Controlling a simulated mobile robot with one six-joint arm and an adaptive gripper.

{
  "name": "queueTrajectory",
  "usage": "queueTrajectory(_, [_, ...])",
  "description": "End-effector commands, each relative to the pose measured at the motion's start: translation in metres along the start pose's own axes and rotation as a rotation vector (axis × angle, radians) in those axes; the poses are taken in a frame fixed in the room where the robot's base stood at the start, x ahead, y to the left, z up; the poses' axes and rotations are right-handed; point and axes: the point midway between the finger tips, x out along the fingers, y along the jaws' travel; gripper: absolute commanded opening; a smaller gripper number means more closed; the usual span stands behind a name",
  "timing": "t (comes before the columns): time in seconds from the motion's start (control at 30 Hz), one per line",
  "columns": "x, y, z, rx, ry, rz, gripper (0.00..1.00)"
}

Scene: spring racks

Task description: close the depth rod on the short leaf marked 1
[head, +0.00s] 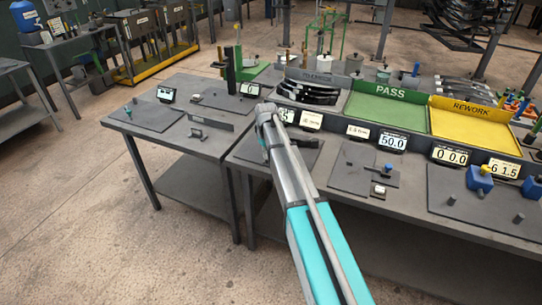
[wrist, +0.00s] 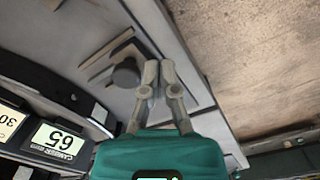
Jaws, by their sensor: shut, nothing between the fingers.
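My gripper (wrist: 160,68) is shut and empty in the wrist view, its two fingertips together over a grey fixture plate (wrist: 196,88). A dark round knob (wrist: 126,73) stands just left of the fingertips, beside a thin bar (wrist: 108,48); I cannot tell if the fingers touch it. It may be part of the depth gauge, but no rod is clearly recognisable. In the head view my arm covers much of this station, and the gripper's fingers are hidden. Dark curved leaves (head: 308,95) lie in a rack behind the station. No leaf marked 1 can be made out.
A digital display (wrist: 58,141) is left of the gripper in the wrist view. In the head view, the green PASS tray (head: 386,110) and yellow REWORK tray (head: 470,125) stand at the back right. A fixture with a blue knob (head: 388,167) is to the right.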

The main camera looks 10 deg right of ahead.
Motion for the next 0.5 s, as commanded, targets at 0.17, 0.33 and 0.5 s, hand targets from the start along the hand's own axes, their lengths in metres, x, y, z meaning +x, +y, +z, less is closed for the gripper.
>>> queueTrajectory(0.17, [0.002, 0.000, 0.000, 0.000, 0.000, 0.000, 0.00])
queueTrajectory(0.33, [0.007, 0.000, 0.000, 0.000, 0.000, 0.000, 0.00])
queueTrajectory(0.5, [0.012, 0.000, 0.000, 0.000, 0.000, 0.000, 0.00])
